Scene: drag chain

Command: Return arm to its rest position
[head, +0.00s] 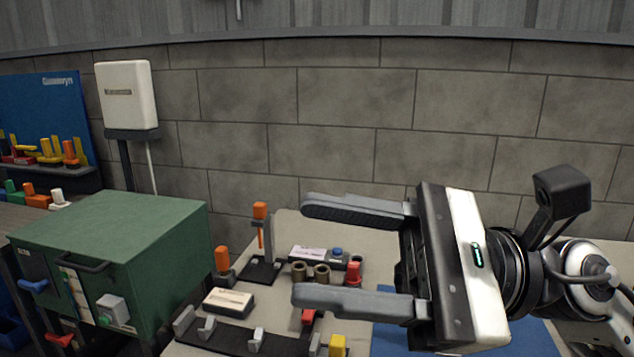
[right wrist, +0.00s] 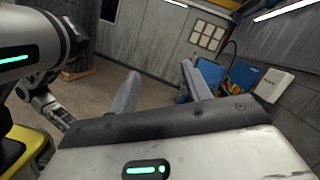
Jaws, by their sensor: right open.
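My right gripper (head: 300,250) is in the head view, coming in from the right, held in the air above the right part of the worktable. Its two grey fingers point left, are wide apart and hold nothing. The fingers of this gripper (right wrist: 160,82) also show in the right wrist view, spread apart with the room's floor and walls beyond. My right arm reaches to the right edge of the head view. My left gripper does not show in the head view. No drag chain can be made out.
A worktable (head: 190,348) holds orange-handled tools (head: 261,228), brown cylinders (head: 321,273), small boxes (head: 229,302) and a dark clamp rail. A blue mat (head: 540,340) lies under my right gripper. A green cabinet (head: 110,240) stands left. A block wall (head: 330,150) is behind.

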